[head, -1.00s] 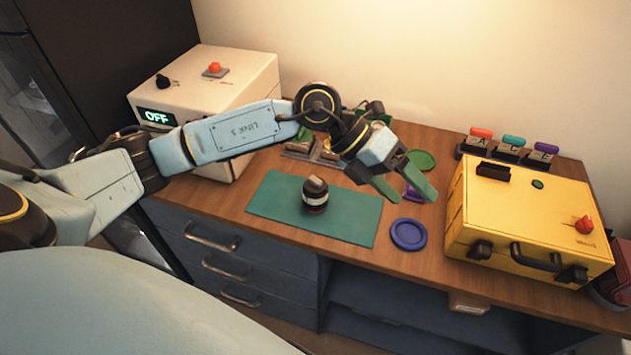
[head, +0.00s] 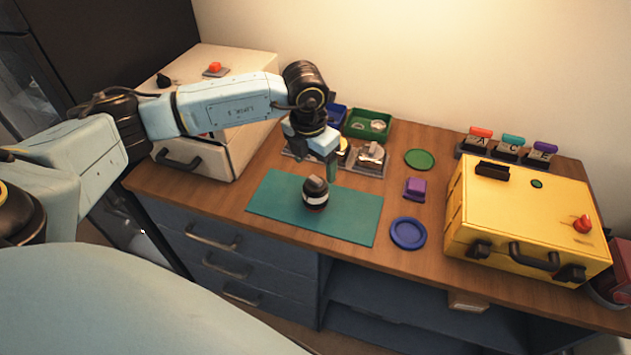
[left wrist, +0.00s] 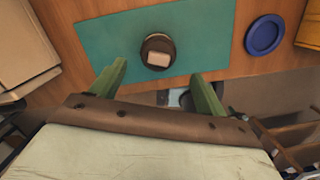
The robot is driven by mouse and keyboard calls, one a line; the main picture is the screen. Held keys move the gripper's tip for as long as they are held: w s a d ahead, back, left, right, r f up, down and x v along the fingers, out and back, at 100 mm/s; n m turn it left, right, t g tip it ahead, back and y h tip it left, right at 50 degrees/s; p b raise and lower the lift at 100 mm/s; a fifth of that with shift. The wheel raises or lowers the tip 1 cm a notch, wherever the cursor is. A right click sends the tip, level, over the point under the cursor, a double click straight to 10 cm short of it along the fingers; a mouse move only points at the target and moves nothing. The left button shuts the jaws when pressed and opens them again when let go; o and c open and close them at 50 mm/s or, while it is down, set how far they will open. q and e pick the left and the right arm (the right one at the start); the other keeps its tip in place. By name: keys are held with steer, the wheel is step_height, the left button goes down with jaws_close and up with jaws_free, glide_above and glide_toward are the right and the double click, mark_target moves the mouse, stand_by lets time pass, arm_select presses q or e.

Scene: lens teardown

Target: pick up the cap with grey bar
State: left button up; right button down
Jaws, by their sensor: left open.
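A dark round lens body with a pale band stands on the teal mat (head: 352,218). On its top is a dark cap with a grey bar (head: 316,184). In the left wrist view the cap (left wrist: 157,56) is seen from above, its bar looking paler and tan. My left gripper (head: 331,172) points down, open and empty, just behind and above the cap in the head view. In the left wrist view its two green fingers (left wrist: 158,70) are spread to either side of the cap, apart from it. My right gripper is not in view.
Behind the mat are a green tray (head: 385,134) and small holders, partly hidden by my left arm. A green disc (head: 420,159), a purple block (head: 415,189) and a blue dish (head: 408,233) lie right of the mat. A yellow case (head: 530,215) and a white box (head: 240,70) flank the table.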

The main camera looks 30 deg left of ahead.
mark_target(315, 179)
arm_select(q)
steer(key=shift+w+f, duration=0.2)
steer(key=shift+f, duration=2.45)
steer(key=c, duration=1)
